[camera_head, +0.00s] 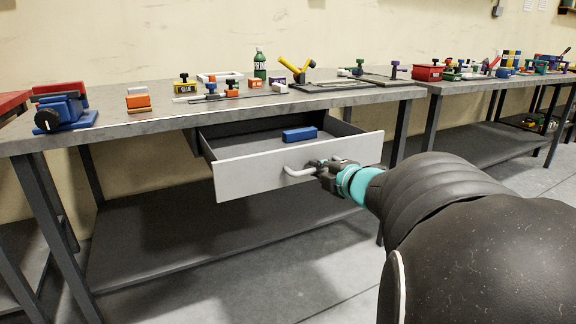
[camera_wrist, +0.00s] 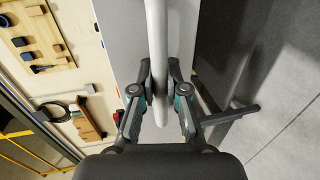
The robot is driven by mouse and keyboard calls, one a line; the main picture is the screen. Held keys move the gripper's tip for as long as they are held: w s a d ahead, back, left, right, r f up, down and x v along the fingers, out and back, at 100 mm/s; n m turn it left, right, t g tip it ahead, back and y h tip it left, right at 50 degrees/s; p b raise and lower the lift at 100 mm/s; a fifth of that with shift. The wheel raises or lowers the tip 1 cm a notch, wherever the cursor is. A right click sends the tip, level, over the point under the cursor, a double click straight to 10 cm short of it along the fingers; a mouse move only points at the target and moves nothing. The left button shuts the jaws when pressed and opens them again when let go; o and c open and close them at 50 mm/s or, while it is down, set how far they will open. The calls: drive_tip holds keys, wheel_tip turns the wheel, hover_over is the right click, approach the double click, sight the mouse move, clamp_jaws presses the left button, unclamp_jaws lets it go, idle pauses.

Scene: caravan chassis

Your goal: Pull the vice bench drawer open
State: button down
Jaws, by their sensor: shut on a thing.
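The vice bench drawer (camera_head: 240,177) has a light grey front and stands pulled out from under the bench top, its dark inside showing. A blue block (camera_head: 300,134) lies in it. The drawer handle (camera_head: 297,173) is a pale bar on the front; it also shows in the wrist view (camera_wrist: 156,40), running between the fingers. My gripper (camera_head: 325,167) is at the handle's right part, and in the wrist view (camera_wrist: 160,88) its fingers are closed around the bar. The blue vice (camera_head: 62,113) sits on the bench's left end.
The grey bench top (camera_head: 150,120) carries several small items, including a green bottle (camera_head: 260,64) and a yellow tool (camera_head: 297,68). A dark lower shelf (camera_head: 170,240) lies under the drawer. A second bench (camera_head: 465,87) stands at the right. Floor in front is clear.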

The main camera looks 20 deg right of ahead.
drive_tip(key=c, duration=1.2)
unclamp_jaws()
drive_tip(key=v, duration=1.2)
